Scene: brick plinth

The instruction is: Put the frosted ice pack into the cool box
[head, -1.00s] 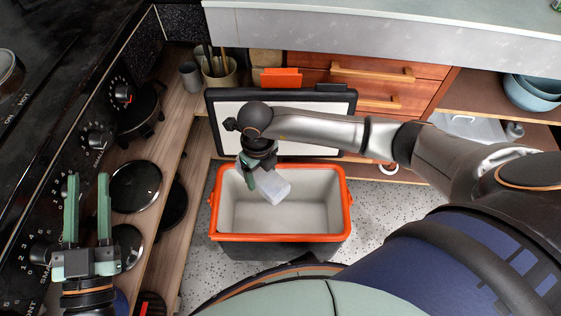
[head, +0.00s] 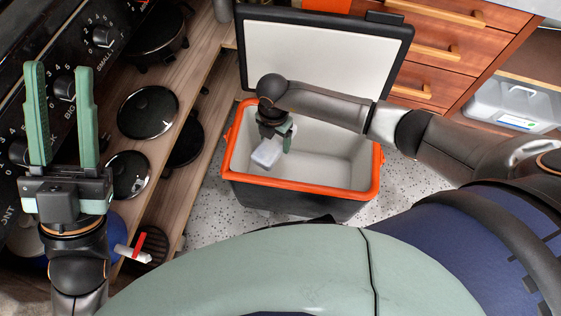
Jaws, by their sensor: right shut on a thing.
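The cool box (head: 376,187) stands on the speckled floor with an orange rim and a pale, empty-looking interior. Its lid (head: 310,58) is raised open at the back. The frosted ice pack (head: 265,156) is a small whitish block. My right gripper (head: 278,145) points down over the left part of the cool box opening and is shut on the ice pack. I cannot tell exactly how deep the pack sits relative to the rim. My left gripper (head: 60,120) is at the left, pointing up with its green fingers apart, empty, in front of the stove.
The black stove front (head: 95,40) with knobs is at the far left. Wooden shelves (head: 190,100) hold dark pans and lids beside the cool box. Wooden drawers (head: 450,50) stand behind on the right. A clear container (head: 515,105) sits on a shelf at the right.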

